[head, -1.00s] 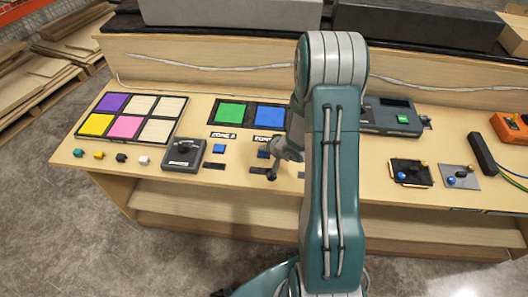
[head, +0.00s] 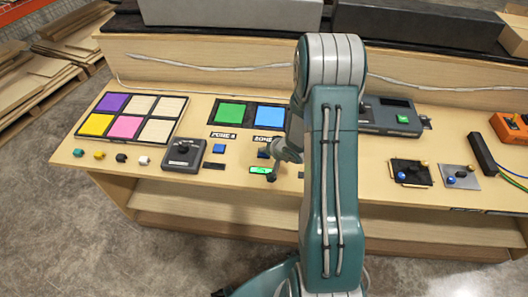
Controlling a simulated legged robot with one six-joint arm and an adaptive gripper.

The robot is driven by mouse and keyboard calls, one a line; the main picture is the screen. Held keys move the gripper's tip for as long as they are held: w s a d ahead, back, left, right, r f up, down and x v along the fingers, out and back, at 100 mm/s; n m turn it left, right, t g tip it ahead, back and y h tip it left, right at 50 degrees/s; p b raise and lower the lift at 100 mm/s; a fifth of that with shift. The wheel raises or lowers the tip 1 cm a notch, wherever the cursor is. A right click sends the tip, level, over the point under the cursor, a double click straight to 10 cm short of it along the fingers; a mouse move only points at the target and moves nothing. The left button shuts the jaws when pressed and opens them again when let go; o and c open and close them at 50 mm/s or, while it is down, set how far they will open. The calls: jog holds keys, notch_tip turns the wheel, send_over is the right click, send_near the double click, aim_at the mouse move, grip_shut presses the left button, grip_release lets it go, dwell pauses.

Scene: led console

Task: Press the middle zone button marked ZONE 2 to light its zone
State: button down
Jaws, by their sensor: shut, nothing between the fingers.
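My gripper (head: 271,177) is shut and empty. Its tip is low over the console front, beside a small indicator strip (head: 261,170) that glows green. The blue button (head: 264,154) behind that strip sits under a ZONE label (head: 268,138), whose digit is partly hidden by my arm. I cannot tell whether the tip touches anything. To the left, another blue button (head: 219,148) sits under its own ZONE label (head: 223,135), with a dark strip (head: 214,166) in front of it.
A green panel (head: 231,114) and a blue panel (head: 270,117) lie behind the buttons. A grey joystick box (head: 184,153) and a coloured grid (head: 131,117) are to the left. A grey device (head: 395,117) and small plates (head: 410,173) are to the right.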

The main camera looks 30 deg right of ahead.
jog(key=shift+r, duration=0.85)
jog(key=shift+r, duration=2.5)
jog(key=s+a+r+n+h, duration=0.1)
jog(key=s+r+h, duration=0.2)
jog(key=r, duration=0.6)
jog(key=s+a+r+n+h, duration=0.1)
jog(key=s+a+r+h, duration=0.15)
jog(key=r, duration=0.65)
jog(key=s+a+r+n+g+y, duration=0.1)
jog(key=s+a+r+n, duration=0.1)
jog(key=s+a, duration=0.3)
jog(key=s+a+r+n+g+y, duration=0.2)
jog(key=s+a+r, duration=0.3)
jog(key=s, duration=0.9)
jog(key=shift+s+a, duration=0.3)
jog(key=shift+a, duration=0.2)
